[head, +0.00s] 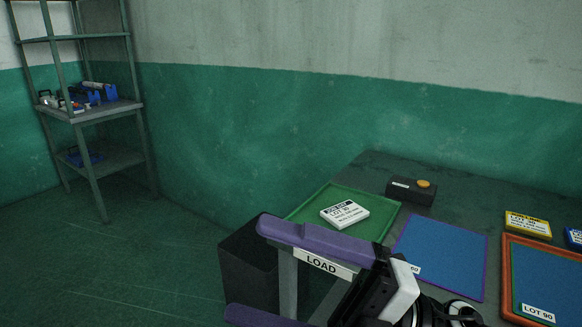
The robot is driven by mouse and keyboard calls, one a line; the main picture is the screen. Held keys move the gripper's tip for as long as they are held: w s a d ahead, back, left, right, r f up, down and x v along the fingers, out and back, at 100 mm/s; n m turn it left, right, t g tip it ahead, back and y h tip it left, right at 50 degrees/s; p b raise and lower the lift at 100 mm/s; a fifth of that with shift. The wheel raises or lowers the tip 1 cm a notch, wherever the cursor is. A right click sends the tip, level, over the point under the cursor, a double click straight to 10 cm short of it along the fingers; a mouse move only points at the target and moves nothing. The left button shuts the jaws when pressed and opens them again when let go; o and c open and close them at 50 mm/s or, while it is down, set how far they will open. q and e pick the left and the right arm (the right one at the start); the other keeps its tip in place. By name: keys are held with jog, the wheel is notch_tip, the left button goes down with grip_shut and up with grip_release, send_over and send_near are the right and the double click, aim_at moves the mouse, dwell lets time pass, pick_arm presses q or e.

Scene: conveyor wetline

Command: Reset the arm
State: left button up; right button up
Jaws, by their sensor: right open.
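My right gripper (268,271) reaches in from the bottom right, in front of the near left edge of the table (385,165). Its two purple fingers point left and stand wide apart, with nothing between them. A white block (344,212) with LOT 90 print lies in that tray, apart from the gripper. My left gripper is not in view.
A dark box with an orange button (411,191) stands at the table's back. A purple-edged blue mat (440,252), an orange-rimmed tray (506,270) and a yellow LOT 90 block (528,224) lie to the right. A metal shelf (105,110) stands far left, with open floor between.

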jog(key=w+d+f+m+t+h, duration=0.55)
jog(key=f+m+t, duration=0.3)
jog(key=m, duration=0.35)
jog(key=w+d+f+m+t+h, duration=0.4)
jog(key=d+f+m+t+h, duration=0.35)
jog(key=m, duration=0.45)
jog(key=s+d+f+m+g+h, duration=0.1)
jog(key=s+f+m+g+h, duration=0.1)
jog(key=s+f, duration=0.3)
jog(key=s+d+f+m+g+h, duration=0.2)
jog(key=s+f, duration=0.4)
jog(key=f, duration=0.8)
jog(key=s+d+f+m+g+h, duration=0.2)
jog(key=s+f+m+g, duration=0.2)
jog(key=f, duration=0.5)
jog(key=shift+s+f+m+g, duration=0.3)
jog(key=shift+s, duration=0.65)
